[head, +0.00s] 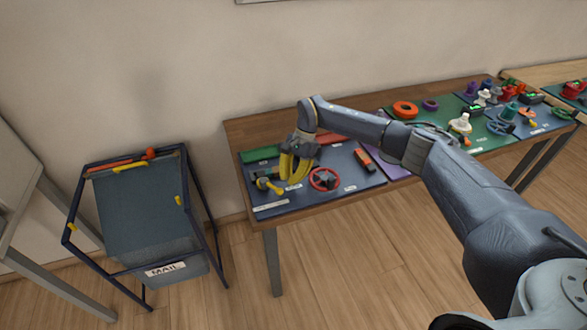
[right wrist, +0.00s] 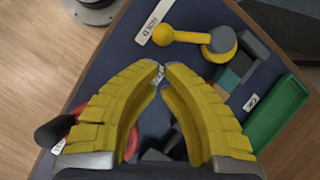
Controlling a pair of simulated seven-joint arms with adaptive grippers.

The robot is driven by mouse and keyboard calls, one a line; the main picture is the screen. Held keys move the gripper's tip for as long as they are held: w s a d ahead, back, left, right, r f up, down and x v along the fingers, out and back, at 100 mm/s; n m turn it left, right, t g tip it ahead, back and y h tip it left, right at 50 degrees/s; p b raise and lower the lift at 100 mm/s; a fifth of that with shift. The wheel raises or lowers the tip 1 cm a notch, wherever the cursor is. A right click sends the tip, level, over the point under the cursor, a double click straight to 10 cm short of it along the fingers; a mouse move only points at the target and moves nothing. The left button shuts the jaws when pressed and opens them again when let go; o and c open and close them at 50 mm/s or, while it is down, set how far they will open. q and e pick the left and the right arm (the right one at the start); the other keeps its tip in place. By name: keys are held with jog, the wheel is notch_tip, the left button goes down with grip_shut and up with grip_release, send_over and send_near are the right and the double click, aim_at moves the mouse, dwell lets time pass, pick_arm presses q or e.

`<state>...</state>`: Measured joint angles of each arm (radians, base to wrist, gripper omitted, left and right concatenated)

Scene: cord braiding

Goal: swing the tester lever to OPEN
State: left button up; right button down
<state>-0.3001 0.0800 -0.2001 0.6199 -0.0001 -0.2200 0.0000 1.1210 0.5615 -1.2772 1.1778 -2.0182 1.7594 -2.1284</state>
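The tester lever (head: 268,185) is a yellow bar with a ball end, at the left part of the blue panel (head: 345,200) on the table. In the right wrist view the lever (right wrist: 187,36) lies beyond the fingertips. Its ball is at the left, beside a label reading HOLD (right wrist: 151,22), and its round hub is at the right. My right gripper (head: 289,181) hangs over the panel just right of the lever, apart from it. In the wrist view its yellow fingertips (right wrist: 161,72) meet with nothing seen held. My left gripper is out of view.
A red handwheel (head: 323,179) stands right of the gripper. A green tray (right wrist: 276,113) lies behind the lever. Purple and green panels with several fixtures (head: 461,124) fill the table's right. A mail bin (head: 150,230) stands on the floor at left.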

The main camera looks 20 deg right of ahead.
jog(key=shift+x, duration=1)
jog(key=shift+s+a+m, duration=0.2)
jog(key=shift+s+m, duration=0.25)
jog(key=shift+m, duration=0.15)
